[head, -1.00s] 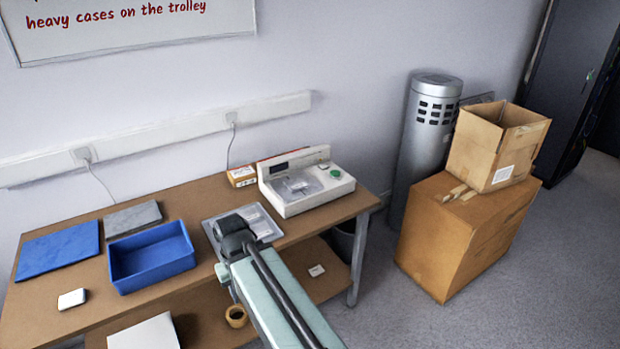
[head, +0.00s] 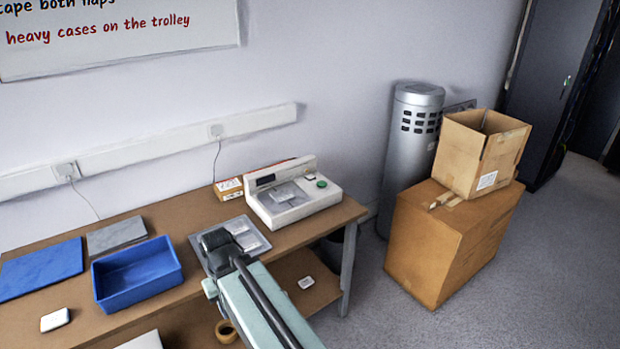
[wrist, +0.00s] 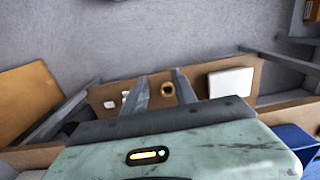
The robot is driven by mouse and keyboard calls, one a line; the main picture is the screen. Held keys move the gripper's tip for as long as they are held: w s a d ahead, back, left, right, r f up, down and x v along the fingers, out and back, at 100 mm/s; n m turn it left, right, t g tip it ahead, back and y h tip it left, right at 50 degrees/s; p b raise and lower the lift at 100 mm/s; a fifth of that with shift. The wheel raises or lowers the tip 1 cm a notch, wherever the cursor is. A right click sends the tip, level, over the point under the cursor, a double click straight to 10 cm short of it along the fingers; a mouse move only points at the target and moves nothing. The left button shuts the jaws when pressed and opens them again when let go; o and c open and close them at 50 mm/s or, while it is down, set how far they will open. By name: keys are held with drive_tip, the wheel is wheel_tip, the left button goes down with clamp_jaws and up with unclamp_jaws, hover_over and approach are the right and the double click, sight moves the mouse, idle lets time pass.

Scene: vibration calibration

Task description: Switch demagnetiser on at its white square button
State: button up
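A white bench device (head: 295,202) with a raised back, a dark display, a clear panel and a round green button stands at the bench's right end. I cannot tell whether it is the demagnetiser; no white square button can be made out on it. My arm reaches toward the bench's front, left of and nearer than this device. My gripper (wrist: 161,80) shows in the wrist view with its two fingers apart and nothing between them. In the head view the fingers are hidden behind my arm.
A grey tray (head: 256,238) lies beside the device. A blue bin (head: 137,275), a blue mat (head: 40,270) and a small white item (head: 55,319) lie left. A tape roll (wrist: 168,88) is on the lower shelf. Cardboard boxes (head: 425,247) stand right on the floor.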

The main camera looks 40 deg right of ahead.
clamp_jaws()
idle(1.5)
